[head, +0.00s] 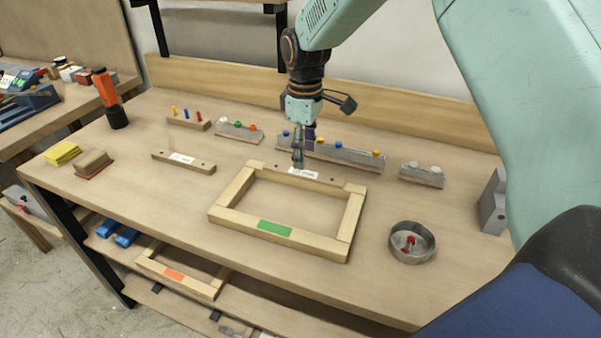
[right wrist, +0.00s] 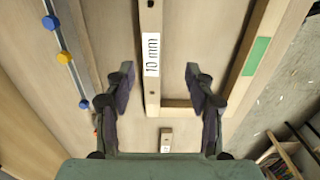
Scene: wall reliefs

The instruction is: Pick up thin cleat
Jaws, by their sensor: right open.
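A pale wooden cleat (head: 318,178) with a white label and small holes lies along the far side of a wooden frame (head: 222,204). In the right wrist view, this cleat (right wrist: 151,20) reads "10 mm". A second labelled cleat (head: 201,166) lies on the bench left of the frame; its label is too small to read. My right gripper (head: 298,163) points down over the frame's far side. In the right wrist view, its open fingers (right wrist: 160,76) stand on either side of the 10 mm cleat, with nothing held. My left gripper is out of view.
Behind the frame is a grey rail (head: 345,154) with coloured knobs. A round metal dish (head: 396,250) with red bits stands right of the frame. A grey block (head: 492,203) is farther right. An orange-and-black tool (head: 106,90) stands at the left.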

